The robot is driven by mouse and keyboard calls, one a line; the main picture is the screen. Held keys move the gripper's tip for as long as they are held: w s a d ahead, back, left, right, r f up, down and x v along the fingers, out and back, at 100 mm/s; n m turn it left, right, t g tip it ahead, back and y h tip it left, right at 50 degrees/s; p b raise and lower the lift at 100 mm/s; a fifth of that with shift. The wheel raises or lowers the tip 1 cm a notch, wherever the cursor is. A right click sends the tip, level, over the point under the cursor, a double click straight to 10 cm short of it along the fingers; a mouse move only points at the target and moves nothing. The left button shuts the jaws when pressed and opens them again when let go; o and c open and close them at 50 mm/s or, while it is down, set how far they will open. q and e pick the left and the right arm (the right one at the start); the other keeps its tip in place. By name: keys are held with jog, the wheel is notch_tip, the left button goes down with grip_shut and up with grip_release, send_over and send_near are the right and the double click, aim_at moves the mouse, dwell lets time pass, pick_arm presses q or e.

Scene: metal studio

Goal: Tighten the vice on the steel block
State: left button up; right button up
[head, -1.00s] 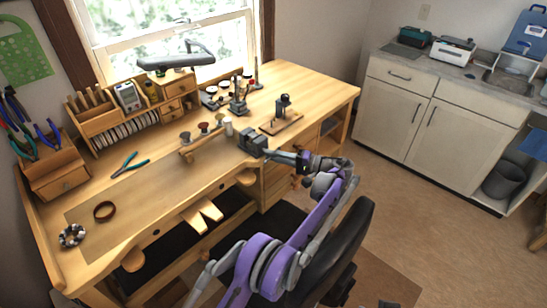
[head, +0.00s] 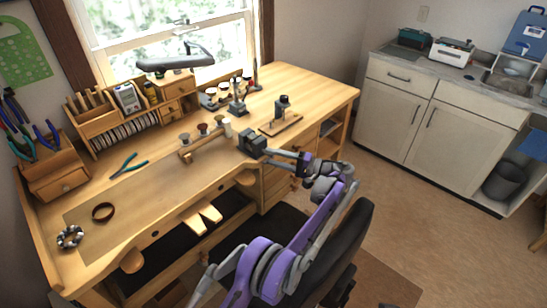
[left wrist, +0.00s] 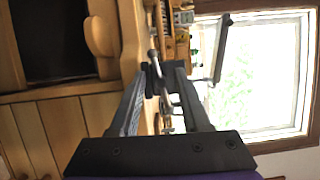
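The vice (head: 251,142) is a small dark grey block shape at the front edge of the wooden bench. I cannot make out the steel block apart from the vice. My left gripper (head: 278,159) is just right of the vice, at its front side, with its two grey fingers apart. In the left wrist view, the fingers (left wrist: 166,66) reach forward with a gap between them. A thin metal bar, seemingly the vice handle (left wrist: 154,57), shows at the fingertips. I cannot tell whether the fingers touch it. My right gripper is out of view.
Pliers (head: 128,165) lie further left. A black chair (head: 345,240) stands close to my left arm.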

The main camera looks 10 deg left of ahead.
pick_arm(q)
jog(key=s+d, duration=0.2)
jog(key=d, duration=0.8)
jog(key=shift+d, duration=0.2)
jog(key=shift+c, duration=0.3)
